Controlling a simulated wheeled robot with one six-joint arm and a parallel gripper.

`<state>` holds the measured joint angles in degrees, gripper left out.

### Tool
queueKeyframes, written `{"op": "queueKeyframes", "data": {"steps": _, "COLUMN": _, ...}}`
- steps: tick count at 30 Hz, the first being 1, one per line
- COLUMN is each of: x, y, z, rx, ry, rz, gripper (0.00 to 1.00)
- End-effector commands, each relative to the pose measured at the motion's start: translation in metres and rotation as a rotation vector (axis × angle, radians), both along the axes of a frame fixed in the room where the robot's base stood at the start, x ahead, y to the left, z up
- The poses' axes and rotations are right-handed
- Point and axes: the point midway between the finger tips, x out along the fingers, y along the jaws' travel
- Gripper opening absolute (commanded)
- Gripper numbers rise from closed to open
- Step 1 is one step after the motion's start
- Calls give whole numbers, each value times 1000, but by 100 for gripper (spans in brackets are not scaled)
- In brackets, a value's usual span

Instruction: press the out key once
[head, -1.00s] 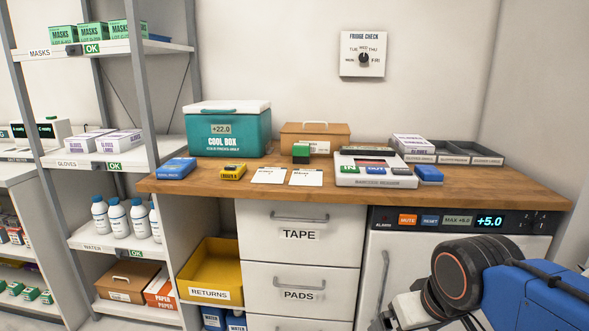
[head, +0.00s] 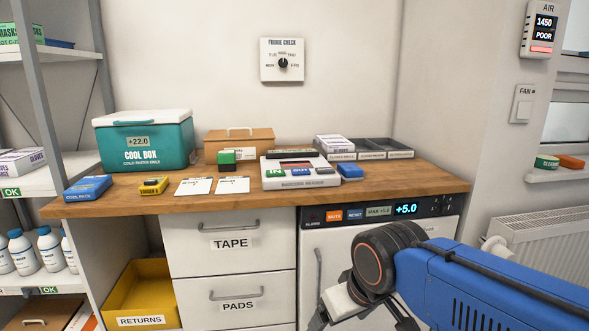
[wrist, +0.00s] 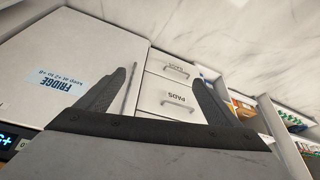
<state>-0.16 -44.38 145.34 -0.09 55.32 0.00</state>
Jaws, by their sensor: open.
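The barcode reader (head: 300,184) is a white box on the wooden counter in the head view. A green IN key (head: 276,171) and a blue OUT key (head: 301,171) sit on its sloped front. My gripper is low in front of the fridge in the head view, below the counter and apart from the reader. In the wrist view my gripper (wrist: 158,95) has its two dark fingers spread wide with nothing between them. The reader and its keys are not in the wrist view.
The wooden counter (head: 400,191) holds a teal cool box (head: 145,146), two cards, a yellow box (head: 153,186), a blue block (head: 350,171) and a brown case (head: 240,139). The fridge (head: 335,245) is below at right. A radiator (head: 540,235) stands far right.

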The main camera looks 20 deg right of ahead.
Motion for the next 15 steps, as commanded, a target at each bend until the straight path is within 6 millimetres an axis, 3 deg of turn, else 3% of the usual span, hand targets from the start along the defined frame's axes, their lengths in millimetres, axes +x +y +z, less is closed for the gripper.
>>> {"op": "queueKeyframes", "data": {"steps": 1, "x": 0, "y": 0, "z": 0, "rx": 0, "ry": 0, "rz": 0, "gripper": 74}}
{"op": "queueKeyframes", "data": {"steps": 2, "x": 0, "y": 0, "z": 0, "rx": 0, "ry": 0, "rz": 0, "gripper": 67}}
{"op": "queueKeyframes", "data": {"steps": 10, "x": 0, "y": 0, "z": 0, "rx": 0, "ry": 0, "rz": 0, "gripper": 2}}
{"op": "queueKeyframes", "data": {"steps": 15, "x": 0, "y": 0, "z": 0, "rx": 0, "ry": 0, "rz": 0, "gripper": 0}}
